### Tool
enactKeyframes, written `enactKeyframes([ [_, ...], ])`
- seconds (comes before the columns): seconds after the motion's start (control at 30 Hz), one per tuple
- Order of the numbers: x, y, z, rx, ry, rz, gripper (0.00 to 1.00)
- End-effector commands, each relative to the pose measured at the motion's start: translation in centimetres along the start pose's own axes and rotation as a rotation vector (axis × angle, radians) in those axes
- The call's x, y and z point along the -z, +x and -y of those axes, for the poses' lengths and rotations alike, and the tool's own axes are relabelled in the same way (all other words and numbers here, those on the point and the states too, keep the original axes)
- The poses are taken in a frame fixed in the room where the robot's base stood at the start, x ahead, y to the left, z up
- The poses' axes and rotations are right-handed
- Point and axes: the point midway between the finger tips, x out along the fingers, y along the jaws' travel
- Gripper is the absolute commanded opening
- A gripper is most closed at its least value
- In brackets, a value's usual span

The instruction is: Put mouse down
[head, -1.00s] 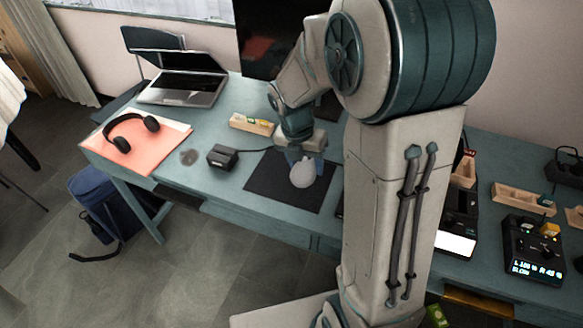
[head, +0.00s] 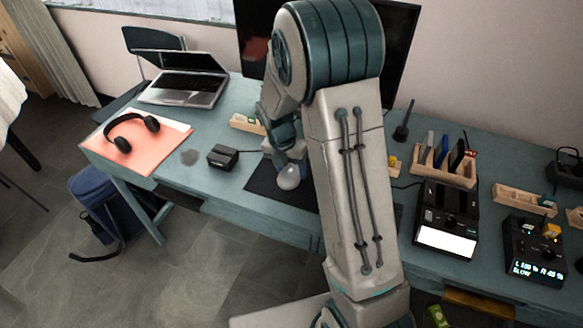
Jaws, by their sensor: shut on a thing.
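A pale grey, rounded mouse (head: 289,177) is held at the end of my arm, over the black mat (head: 262,187) on the blue-green table (head: 200,178). My gripper (head: 290,160) is shut on the mouse, and my own arm partly covers it. The fingertips are hard to make out. I cannot tell whether the mouse touches the mat. Much of the mat's right side is hidden behind my arm.
Left on the table are a laptop (head: 185,88), headphones (head: 130,133) on a pink folder (head: 165,140), and a small black box (head: 223,157). A monitor (head: 398,50) stands behind. Right are a wooden organizer (head: 445,168) and black devices (head: 447,220).

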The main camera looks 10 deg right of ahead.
Motion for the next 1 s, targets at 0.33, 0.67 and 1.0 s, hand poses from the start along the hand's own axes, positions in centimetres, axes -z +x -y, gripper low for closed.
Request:
enactKeyframes([
  [0.33,0.1,0.2,-0.1,0.0,-0.001,0.0,0.76],
  [0.67,0.0,0.1,-0.1,0.0,-0.001,0.0,0.76],
  [1.0,-0.1,-5.3,0.0,-0.004,0.001,0.003,0.76],
])
